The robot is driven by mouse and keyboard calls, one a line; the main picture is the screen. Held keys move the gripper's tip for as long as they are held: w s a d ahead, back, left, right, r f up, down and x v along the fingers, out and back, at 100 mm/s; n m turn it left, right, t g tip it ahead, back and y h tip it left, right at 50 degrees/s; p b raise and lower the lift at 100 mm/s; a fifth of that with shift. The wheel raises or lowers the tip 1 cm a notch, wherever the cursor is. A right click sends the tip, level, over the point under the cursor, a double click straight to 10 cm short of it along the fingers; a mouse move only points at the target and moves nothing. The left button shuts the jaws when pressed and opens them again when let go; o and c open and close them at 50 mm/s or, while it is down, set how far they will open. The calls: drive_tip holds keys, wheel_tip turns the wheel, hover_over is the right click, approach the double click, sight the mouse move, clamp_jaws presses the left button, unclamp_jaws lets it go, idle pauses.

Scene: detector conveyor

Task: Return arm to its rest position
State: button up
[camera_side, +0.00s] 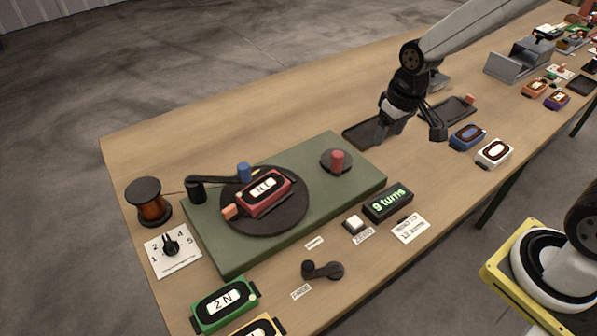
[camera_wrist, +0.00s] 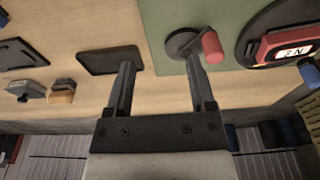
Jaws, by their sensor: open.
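My gripper (camera_side: 382,128) is open and empty above the table, just beyond the right end of the green board (camera_side: 228,256). In the wrist view my gripper (camera_wrist: 160,75) shows two dark fingers spread apart with nothing between them. A red detector (camera_side: 264,196) lies on the dark round turntable on the board. A crank with a red knob (camera_side: 338,161) stands at the board's right end, and the red knob also shows in the wrist view (camera_wrist: 212,47), close to the right finger. A dark flat tray (camera_side: 356,132) lies on the table behind the gripper and partly hidden by it.
A copper wire spool (camera_side: 149,205) and a dial card stand at the left. A display (camera_side: 388,203) reads "9 turns". Blue (camera_side: 467,137) and white (camera_side: 494,153) detectors lie right of the gripper; a green one (camera_side: 223,305) lies at the front. Bare table lies behind the board.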

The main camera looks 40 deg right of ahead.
drive_tip(key=s+f+t, duration=0.1)
drive_tip(key=s, duration=0.7)
drive_tip(key=shift+s+a+f, duration=0.2)
drive_tip(key=shift+s+f, duration=0.05)
drive_tip(key=shift+o, duration=0.4)
wheel_tip(320, 180, up, 7)
drive_tip(key=g, duration=0.3)
hover_over(338, 153)
drive_tip(key=shift+r, duration=0.15)
drive_tip(key=shift+f, duration=6.5)
